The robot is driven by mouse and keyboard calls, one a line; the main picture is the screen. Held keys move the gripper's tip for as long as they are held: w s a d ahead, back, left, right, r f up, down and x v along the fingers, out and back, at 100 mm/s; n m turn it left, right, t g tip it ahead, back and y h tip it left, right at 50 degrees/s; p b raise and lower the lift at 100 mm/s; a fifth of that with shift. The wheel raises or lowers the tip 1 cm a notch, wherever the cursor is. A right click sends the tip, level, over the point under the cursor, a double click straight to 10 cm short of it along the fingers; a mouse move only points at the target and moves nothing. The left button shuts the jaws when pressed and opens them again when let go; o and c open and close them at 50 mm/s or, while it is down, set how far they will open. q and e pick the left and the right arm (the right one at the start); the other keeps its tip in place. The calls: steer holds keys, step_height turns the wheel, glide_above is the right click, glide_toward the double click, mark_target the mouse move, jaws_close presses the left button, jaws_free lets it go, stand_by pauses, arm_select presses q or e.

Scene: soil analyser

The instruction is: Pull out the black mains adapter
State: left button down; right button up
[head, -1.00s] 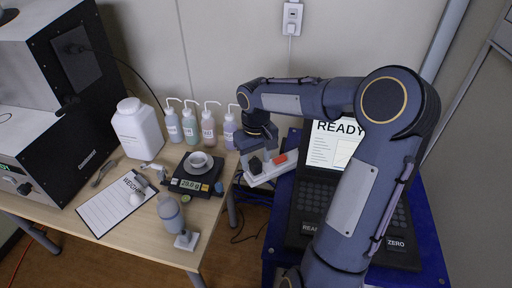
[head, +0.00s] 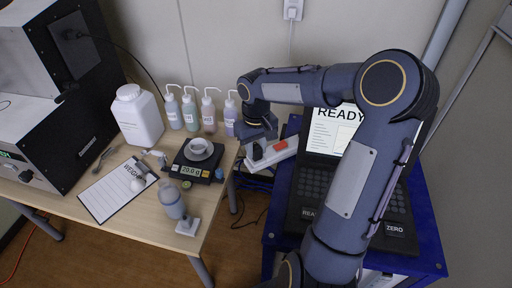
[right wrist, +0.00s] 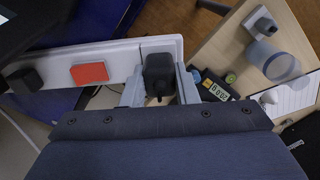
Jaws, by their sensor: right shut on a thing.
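The black mains adapter (right wrist: 158,70) sits at one end of a white power strip (right wrist: 120,58) in the right wrist view. The two fingers of my right gripper (right wrist: 160,88) stand on either side of it and are shut on it. In the head view the adapter (head: 257,152) shows as a small dark block beside a red switch (head: 281,145) on the strip (head: 270,157). My right gripper (head: 260,142) reaches it from above. I cannot tell whether the adapter is fully seated in the strip. My left gripper is not in view.
A second black plug (right wrist: 24,80) is at the strip's other end. A wooden table (head: 215,205) at left carries a scale (head: 193,172), several wash bottles (head: 210,115) and a clipboard (head: 115,190). A blue cart (head: 425,235) with a READY-screen device (head: 330,130) stands at right.

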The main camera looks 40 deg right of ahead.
mark_target(256, 147)
jaws_close()
steer(key=shift+r, duration=0.1)
steer(key=shift+r+p, duration=0.55)
steer(key=shift+r, duration=0.1)
steer(key=shift+r+p, duration=1.55)
steer(key=shift+r, duration=0.45)
steer(key=shift+f, duration=0.1)
